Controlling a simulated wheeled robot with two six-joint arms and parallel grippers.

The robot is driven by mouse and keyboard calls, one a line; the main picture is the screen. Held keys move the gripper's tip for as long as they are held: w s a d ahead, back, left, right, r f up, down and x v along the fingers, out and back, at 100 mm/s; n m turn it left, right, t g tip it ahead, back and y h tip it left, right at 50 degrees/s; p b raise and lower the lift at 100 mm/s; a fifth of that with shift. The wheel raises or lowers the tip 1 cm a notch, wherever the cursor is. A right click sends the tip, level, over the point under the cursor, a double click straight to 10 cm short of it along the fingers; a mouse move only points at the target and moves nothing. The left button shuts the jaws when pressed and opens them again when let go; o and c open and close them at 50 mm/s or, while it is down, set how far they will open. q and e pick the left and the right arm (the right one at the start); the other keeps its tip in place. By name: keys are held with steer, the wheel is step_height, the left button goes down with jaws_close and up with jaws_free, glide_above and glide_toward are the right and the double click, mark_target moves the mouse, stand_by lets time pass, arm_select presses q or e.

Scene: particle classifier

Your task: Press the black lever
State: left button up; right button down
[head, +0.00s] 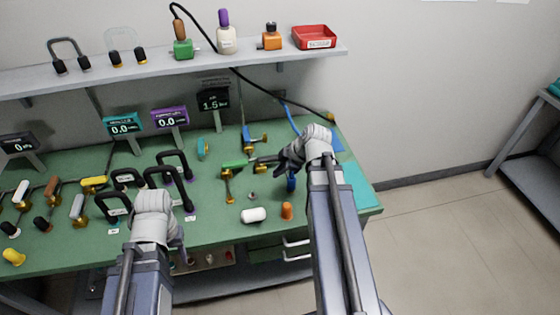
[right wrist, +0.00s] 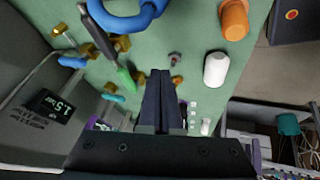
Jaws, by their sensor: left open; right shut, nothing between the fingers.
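A black lever (head: 265,160) lies on the green workbench in the head view, between a green-handled lever (head: 236,163) and my right gripper (head: 283,164). In the right wrist view, the black lever (right wrist: 98,31) is a slim handle on a brass mount at the upper left, apart from the fingertips. The green handle (right wrist: 127,80) is closer to them. My right gripper (right wrist: 160,77) is shut and empty above the bench. My left gripper (head: 177,236) is open, mostly hidden by its own wrist, low over the front of the bench.
Black U-shaped handles (head: 167,180) stand near my left gripper. A blue ring handle (right wrist: 128,17), a white capsule-shaped knob (head: 253,215) and an orange knob (head: 286,211) are near my right arm. Display boxes (head: 214,101) stand behind. A shelf (head: 150,70) spans the back.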

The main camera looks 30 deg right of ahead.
mark_target(270, 160)
steer(key=d+r+n+t, duration=0.1)
steer(key=d, duration=0.6)
steer(key=shift+r+t, duration=0.2)
steer(key=shift+t, duration=0.2)
steer(key=b+x, duration=0.8)
steer(key=x, duration=0.2)
steer(key=shift+s+d+f, duration=0.1)
steer(key=shift+d+f, duration=0.05)
steer(key=shift+w+d, duration=0.15)
steer(key=shift+w, duration=0.4)
steer(key=shift+w+d, duration=0.15)
steer(key=shift+w, duration=0.45)
steer(key=shift+w+d, duration=0.2)
steer(key=shift+w, duration=0.65)
steer(key=shift+n, duration=0.3)
